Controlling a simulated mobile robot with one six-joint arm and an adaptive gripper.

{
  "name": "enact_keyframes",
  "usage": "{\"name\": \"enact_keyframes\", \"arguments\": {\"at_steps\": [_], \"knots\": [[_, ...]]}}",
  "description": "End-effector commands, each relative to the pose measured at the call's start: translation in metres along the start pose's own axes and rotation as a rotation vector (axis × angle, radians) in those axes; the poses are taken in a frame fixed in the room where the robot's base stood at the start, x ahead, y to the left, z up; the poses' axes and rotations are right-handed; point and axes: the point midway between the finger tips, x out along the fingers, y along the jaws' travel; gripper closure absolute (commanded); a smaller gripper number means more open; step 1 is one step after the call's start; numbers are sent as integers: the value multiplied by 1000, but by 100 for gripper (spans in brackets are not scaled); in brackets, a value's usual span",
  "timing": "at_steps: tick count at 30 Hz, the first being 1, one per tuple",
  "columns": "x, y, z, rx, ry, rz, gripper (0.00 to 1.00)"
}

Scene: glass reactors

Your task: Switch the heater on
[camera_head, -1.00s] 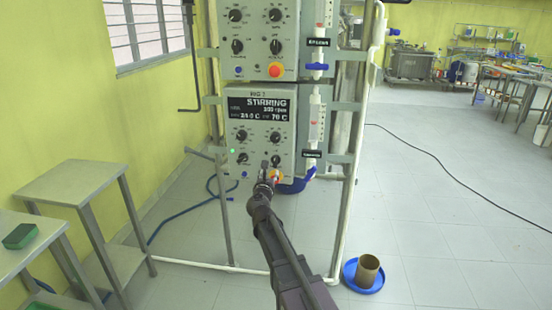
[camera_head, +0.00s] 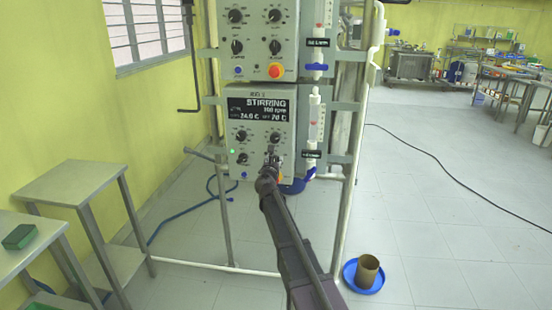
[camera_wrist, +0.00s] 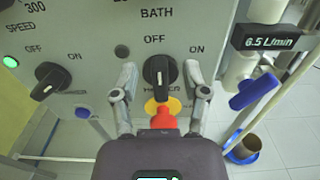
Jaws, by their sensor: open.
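The lower control box (camera_head: 235,172) has a display (camera_head: 259,109) reading STIRRING. In the wrist view, a black heater knob (camera_wrist: 159,74) sits under the word BATH, between OFF and ON labels. It stands upright, with its upper end toward OFF. The label beneath it is partly hidden. My gripper (camera_wrist: 161,82) is open, with one finger on each side of the knob; the fingers look apart from it. In the head view, my gripper (camera_head: 271,156) is in front of the box's lower right part and covers the knob.
A red button on a yellow base (camera_wrist: 166,118) lies just below the knob, close to my gripper. A second knob (camera_wrist: 50,83), turned toward ON, is at left beside a green light (camera_wrist: 10,62). A blue valve handle (camera_wrist: 254,92) is at right.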

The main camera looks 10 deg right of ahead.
Motion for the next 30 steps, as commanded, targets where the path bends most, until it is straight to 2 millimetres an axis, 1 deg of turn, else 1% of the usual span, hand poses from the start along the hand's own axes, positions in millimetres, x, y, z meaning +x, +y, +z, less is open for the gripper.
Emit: {"name": "enact_keyframes", "arguments": {"at_steps": [1,6,18,19,20,21,23,24,25,29,30], "knots": [[8,1,0,0,0,0,41],[19,1,0,0,0,1,41],[21,1,0,0,0,1,41],[21,1,0,0,0,1,47],[21,1,0,0,0,1,56],[21,1,0,0,0,1,68],[21,1,0,0,0,1,86],[21,1,0,0,0,1,98],[21,1,0,0,0,1,100],[21,0,0,0,0,0,100],[23,-5,0,1,0,-2,100]]}}
